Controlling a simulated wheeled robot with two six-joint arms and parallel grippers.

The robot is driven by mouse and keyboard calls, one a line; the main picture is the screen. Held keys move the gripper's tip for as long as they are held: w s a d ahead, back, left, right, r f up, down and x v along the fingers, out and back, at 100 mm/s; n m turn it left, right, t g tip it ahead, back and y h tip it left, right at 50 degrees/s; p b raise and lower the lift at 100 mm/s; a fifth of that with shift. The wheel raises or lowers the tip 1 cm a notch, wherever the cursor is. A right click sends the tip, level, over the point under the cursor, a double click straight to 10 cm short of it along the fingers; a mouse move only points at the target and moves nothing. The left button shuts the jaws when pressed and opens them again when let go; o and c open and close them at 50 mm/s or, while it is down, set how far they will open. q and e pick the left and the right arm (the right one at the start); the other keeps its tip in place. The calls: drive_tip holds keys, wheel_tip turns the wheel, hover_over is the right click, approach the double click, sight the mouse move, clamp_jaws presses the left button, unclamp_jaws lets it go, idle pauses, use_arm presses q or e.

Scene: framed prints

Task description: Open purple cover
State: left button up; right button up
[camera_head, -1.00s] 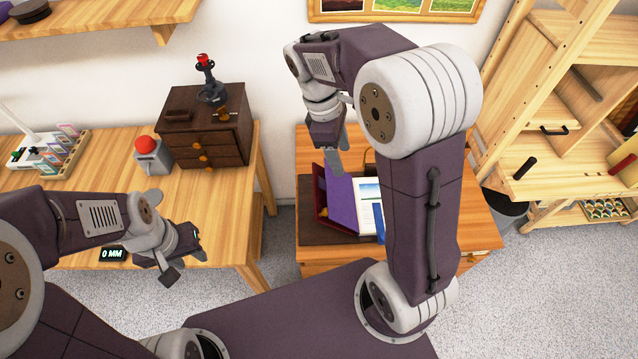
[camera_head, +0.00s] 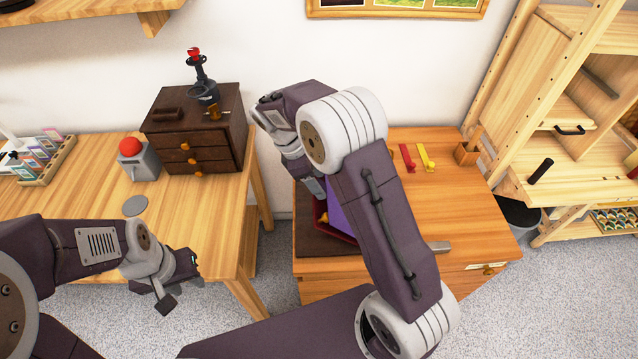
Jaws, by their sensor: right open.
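The purple cover (camera_head: 338,217) shows as a narrow strip on the cabinet top in the middle. It stands tilted in a dark red box or folder (camera_head: 347,236), and my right arm hides most of both. My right gripper (camera_head: 318,188) is open, just up and left of the purple strip. Its fingertips are partly hidden behind my arm, so I cannot tell whether they touch the cover. My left gripper (camera_head: 178,284) is open and empty, in front of the left table.
A wooden cabinet (camera_head: 470,215) carries the box, with red (camera_head: 408,158) and yellow (camera_head: 426,158) pieces at its back. A brown drawer chest (camera_head: 192,130) and red-button box (camera_head: 137,158) stand on the left table (camera_head: 90,215). A shelf unit (camera_head: 520,110) stands at right.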

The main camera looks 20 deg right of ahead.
drive_tip(key=shift+s+d+f, duration=0.1)
drive_tip(key=shift+d+f, duration=0.05)
drive_tip(key=shift+f, duration=0.3)
clamp_jaws()
drive_tip(key=shift+r, duration=0.15)
idle(1.0)
